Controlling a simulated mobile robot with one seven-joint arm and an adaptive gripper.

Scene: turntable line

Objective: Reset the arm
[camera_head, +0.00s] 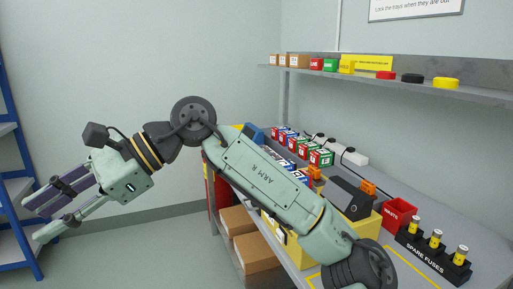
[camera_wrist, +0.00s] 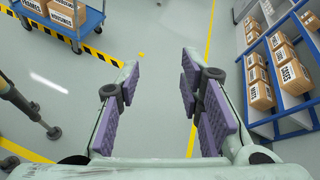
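My gripper (camera_head: 50,212) is at the left of the head view, at the end of my raised, bent arm (camera_head: 262,180). It points left and slightly down, out past the left end of the bench and in front of the grey wall. In the wrist view my gripper (camera_wrist: 158,95) shows two purple-padded fingers spread wide apart. Nothing is between them; only grey floor shows there. The upper arm link crosses in front of the bench and hides part of it.
The bench (camera_head: 395,265) holds coloured boxes, a red bin (camera_head: 398,215) and a spare fuses rack (camera_head: 432,256). A shelf (camera_head: 420,88) is above it. A blue rack (camera_head: 15,190) stands left, near my gripper. The wrist view shows a blue cart (camera_wrist: 88,20) and a box rack (camera_wrist: 287,115).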

